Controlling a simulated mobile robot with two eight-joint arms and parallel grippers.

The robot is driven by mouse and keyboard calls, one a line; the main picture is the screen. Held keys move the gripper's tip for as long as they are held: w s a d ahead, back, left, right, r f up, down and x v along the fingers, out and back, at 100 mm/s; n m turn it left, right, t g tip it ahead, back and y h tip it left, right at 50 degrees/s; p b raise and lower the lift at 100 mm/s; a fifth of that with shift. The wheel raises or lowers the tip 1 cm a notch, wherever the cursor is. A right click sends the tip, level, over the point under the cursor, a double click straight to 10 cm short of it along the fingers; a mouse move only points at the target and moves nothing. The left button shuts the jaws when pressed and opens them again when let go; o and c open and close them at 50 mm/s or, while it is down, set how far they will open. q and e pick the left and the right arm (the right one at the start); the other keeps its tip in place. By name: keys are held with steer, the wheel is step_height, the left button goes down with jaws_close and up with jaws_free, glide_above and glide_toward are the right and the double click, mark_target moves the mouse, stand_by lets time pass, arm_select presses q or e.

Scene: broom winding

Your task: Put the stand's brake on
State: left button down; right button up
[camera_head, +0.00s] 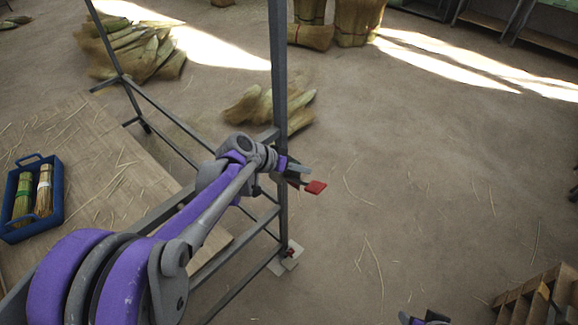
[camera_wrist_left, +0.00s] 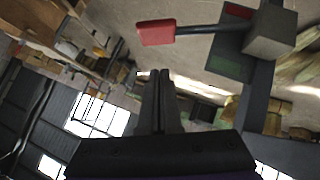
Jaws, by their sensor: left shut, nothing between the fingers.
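The stand is a dark metal frame with an upright post (camera_head: 279,75), which also shows in the wrist view (camera_wrist_left: 262,95). The brake lever has a red grip (camera_head: 315,187) that sticks out to the right of the post. In the wrist view the red grip (camera_wrist_left: 156,32) sits on a grey rod running to a block (camera_wrist_left: 270,35) at the post. A plate behind the rod bears a red patch (camera_wrist_left: 238,10) and a green patch (camera_wrist_left: 230,66); the rod lies nearer the red one. My left gripper (camera_wrist_left: 158,80) is shut and empty, apart from the grip in that view.
A blue tray (camera_head: 62,190) with two bundles stands at the left on a mat (camera_head: 90,120). Straw heaps (camera_head: 135,45) lie behind the stand. A wooden rack (camera_head: 540,295) is at the lower right. The floor right of the post is mostly clear.

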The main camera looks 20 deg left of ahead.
mark_target(315, 187)
arm_select(q)
steer(key=shift+d+f, duration=0.35)
steer(key=shift+f, duration=0.4)
steer(key=shift+d+f, duration=0.4)
steer(key=shift+f, duration=0.3)
steer(key=shift+d+f, duration=0.35)
steer(key=shift+f, duration=0.4)
steer(key=shift+d+f, duration=0.1)
steer(key=shift+s+d+f+m+y+b, duration=0.15)
steer(key=shift+d+f+m+y+b, duration=0.15)
steer(key=shift+d+f+y+b, duration=0.25)
step_height(315, 187, down, 11)
steer(key=d+m+t+y+b, duration=0.1)
steer(key=y+b, duration=0.2)
steer(key=b, duration=0.4)
steer(key=shift+s+d+r+m, duration=0.2)
steer(key=shift+s+d+m, duration=0.05)
steer(key=shift+s+m, duration=0.15)
steer(key=shift+f, duration=0.1)
